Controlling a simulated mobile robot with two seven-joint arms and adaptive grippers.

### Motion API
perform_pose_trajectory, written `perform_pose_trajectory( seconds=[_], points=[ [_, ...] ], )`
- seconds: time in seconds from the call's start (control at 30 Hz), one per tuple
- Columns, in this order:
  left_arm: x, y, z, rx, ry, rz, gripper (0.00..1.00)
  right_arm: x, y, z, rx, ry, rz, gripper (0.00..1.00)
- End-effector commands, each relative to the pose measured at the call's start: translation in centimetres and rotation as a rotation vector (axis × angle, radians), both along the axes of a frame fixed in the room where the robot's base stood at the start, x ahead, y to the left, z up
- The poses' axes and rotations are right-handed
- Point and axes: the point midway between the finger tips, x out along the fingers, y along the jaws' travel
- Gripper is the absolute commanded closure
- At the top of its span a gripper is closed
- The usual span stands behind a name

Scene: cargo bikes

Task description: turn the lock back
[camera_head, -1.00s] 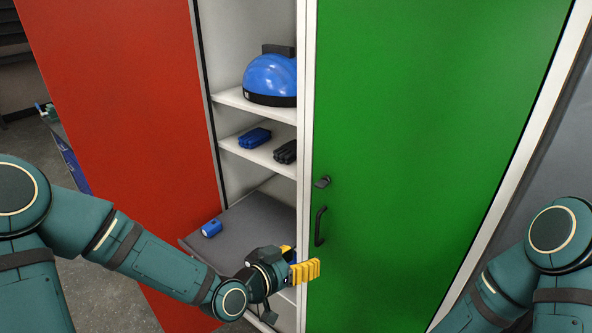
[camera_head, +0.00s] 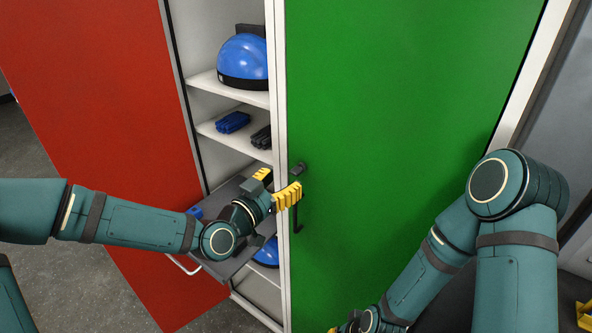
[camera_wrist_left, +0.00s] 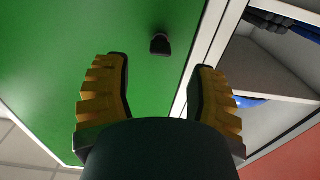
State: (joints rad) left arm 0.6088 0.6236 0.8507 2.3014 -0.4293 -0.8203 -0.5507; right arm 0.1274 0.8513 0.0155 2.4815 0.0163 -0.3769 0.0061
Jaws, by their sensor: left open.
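The lock (camera_head: 297,169) is a small dark knob on the green door (camera_head: 400,110), near its left edge and above the black door handle (camera_head: 296,222). My left gripper (camera_head: 276,185) is open, just left of and slightly below the lock in the head view. In the left wrist view the lock (camera_wrist_left: 160,44) lies ahead of the left gripper (camera_wrist_left: 161,68), between the lines of its yellow fingers, apart from both. Which way the lock is turned is too small to tell. My right gripper (camera_head: 352,326) is mostly cut off at the bottom edge.
A red door (camera_head: 95,120) stands open at left. The open cabinet shelves hold a blue helmet (camera_head: 243,62), blue gloves (camera_head: 233,122) and dark gloves (camera_head: 262,137). A grey pull-out shelf (camera_head: 225,195) lies behind my left forearm.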

Motion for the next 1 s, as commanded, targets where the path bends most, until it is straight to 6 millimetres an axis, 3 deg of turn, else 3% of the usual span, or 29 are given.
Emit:
perform_pose_trajectory(
  seconds=[0.3, 0.77, 0.93, 1.0],
  points=[
    [3.9, -2.9, 0.0, -0.001, 0.002, -0.001, 0.43, 0.1, 0.0, 0.3, 0.000, -0.002, -0.001, 1.00],
    [4.8, -3.5, -0.1, 0.000, 0.002, 0.000, 0.40, 0.1, 0.0, 0.3, 0.000, -0.002, -0.001, 1.00],
    [4.8, -3.4, 0.0, 0.000, 0.002, 0.000, 1.00, 0.1, 0.0, 0.3, 0.000, -0.002, -0.001, 1.00],
    [4.8, -3.4, 0.0, 0.000, 0.002, 0.000, 1.00, 0.1, 0.0, 0.3, 0.000, -0.002, -0.001, 1.00]
  ],
)
